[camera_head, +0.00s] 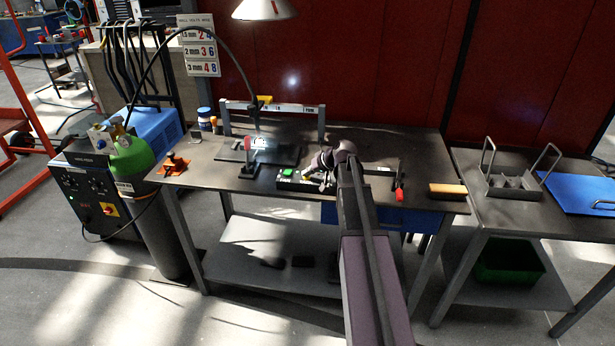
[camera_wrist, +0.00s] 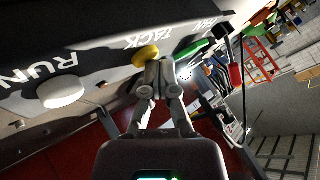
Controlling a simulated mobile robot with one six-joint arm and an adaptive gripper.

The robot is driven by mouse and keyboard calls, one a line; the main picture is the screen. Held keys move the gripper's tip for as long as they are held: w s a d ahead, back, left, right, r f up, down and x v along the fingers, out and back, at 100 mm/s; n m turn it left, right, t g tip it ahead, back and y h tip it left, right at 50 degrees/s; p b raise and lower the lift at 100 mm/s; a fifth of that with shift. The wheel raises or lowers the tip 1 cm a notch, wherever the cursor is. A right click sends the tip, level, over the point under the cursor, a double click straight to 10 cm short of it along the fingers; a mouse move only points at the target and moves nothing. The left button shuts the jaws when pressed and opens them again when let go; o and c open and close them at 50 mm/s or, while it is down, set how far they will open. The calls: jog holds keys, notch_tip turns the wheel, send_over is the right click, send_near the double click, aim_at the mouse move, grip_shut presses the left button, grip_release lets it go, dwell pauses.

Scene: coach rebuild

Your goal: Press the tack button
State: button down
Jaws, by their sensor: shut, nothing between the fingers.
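A yellow button (camera_wrist: 147,53) sits beside the word TACK. A white button (camera_wrist: 62,92) is beside RUN, and a green button (camera_wrist: 193,51) lies on the other side of the yellow one. My gripper (camera_wrist: 156,78) is shut and empty. Its fingertips appear right at the yellow button's near edge; I cannot tell whether they touch. In the head view my gripper (camera_head: 322,179) is low over the bench by the box (camera_head: 287,184), partly hiding it.
On the bench (camera_head: 220,182) are a dark plate with a bright fixture (camera_head: 262,144), an orange clamp (camera_head: 174,163) and a red-handled tool (camera_head: 399,193). A lamp (camera_head: 264,9) hangs above. A gas cylinder and welding machine (camera_head: 85,190) stand left; a second table is right.

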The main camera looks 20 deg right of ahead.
jog(key=shift+r, duration=0.1)
jog(key=shift+r+p, duration=0.8)
jog(key=shift+p, duration=0.1)
jog(key=shift+r, duration=0.1)
jog(key=shift+r+p, duration=2.4)
jog(key=shift+p, duration=0.1)
jog(key=s+a+f+n+g+h, duration=0.1)
jog(key=s+a+g, duration=0.3)
jog(key=s+a, duration=0.7)
jog(key=s+a+f+n+g+h, duration=0.1)
jog(key=s+a+f+g+h, duration=0.2)
jog(key=s+a, duration=0.8)
jog(key=s+f, duration=0.1)
jog(key=s, duration=0.2)
jog(key=shift+s+a+f+n+g+h, duration=0.2)
jog(key=shift+a+f+n+g+h, duration=0.1)
jog(key=shift+a+f+g+h, duration=0.1)
